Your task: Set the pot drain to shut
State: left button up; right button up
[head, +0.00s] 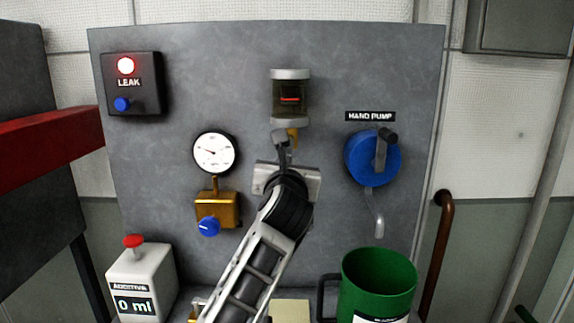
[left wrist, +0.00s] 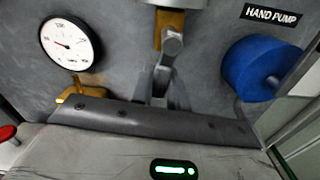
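The pot (head: 290,97) is a glass bowl with pale caps and a red mark inside, mounted high on the grey panel. A brass drain fitting (head: 293,136) shows under it, and also in the left wrist view (left wrist: 170,22). My right gripper is not in view.
A gauge (head: 214,152) and a brass valve with a blue knob (head: 209,226) are left of my arm. The blue hand pump (head: 372,158) is to the right, above a green container (head: 379,282). A leak box (head: 131,84) is lit red. An additive bottle (head: 141,278) stands lower left.

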pick_arm(q)
grip_shut()
jog(key=shift+a, duration=0.1)
jog(key=shift+a+r+m, duration=0.6)
jog(key=shift+r+m, duration=0.15)
jog(key=shift+m, duration=2)
jog(key=shift+a+r+m, duration=0.55)
jog(key=shift+r+m, duration=0.2)
jog(key=shift+m, duration=1.95)
jog(key=shift+a+r+m, duration=0.6)
jog(key=shift+r+m, duration=0.15)
jog(key=shift+m, duration=2)
jog(key=o, duration=0.7)
grip_release()
jog(key=shift+c, duration=0.2)
